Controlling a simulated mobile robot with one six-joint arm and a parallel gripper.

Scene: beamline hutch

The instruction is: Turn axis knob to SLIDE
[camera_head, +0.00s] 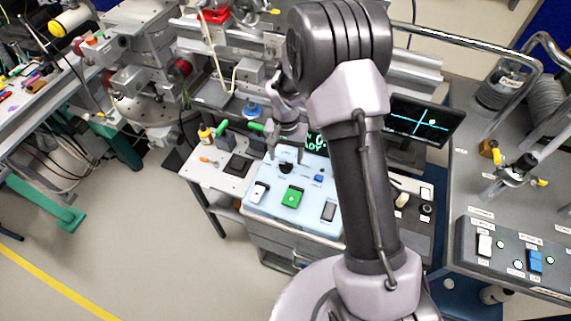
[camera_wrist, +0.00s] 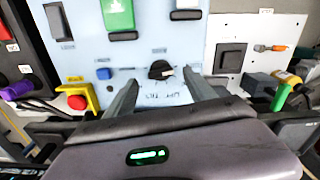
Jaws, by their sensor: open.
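The axis knob (camera_wrist: 160,70) is a small black knob with a pale pointer mark on a light blue control panel (camera_wrist: 150,45). It also shows as a dark spot in the head view (camera_head: 285,168). My gripper (camera_wrist: 160,82) is open, with one finger on each side of the knob in the wrist view. I cannot tell whether either finger touches it. Dark lettering lies beside the knob, upside down in the wrist view and partly cut off by my gripper body. In the head view my gripper (camera_head: 286,152) hangs over the panel's back part.
The panel also carries a green switch (camera_head: 292,196), a small blue button (camera_wrist: 104,73) and rocker switches. A red and yellow emergency stop (camera_wrist: 77,100) is left in the wrist view. A monitor (camera_head: 425,120) stands right of my arm. Beamline hardware crowds behind.

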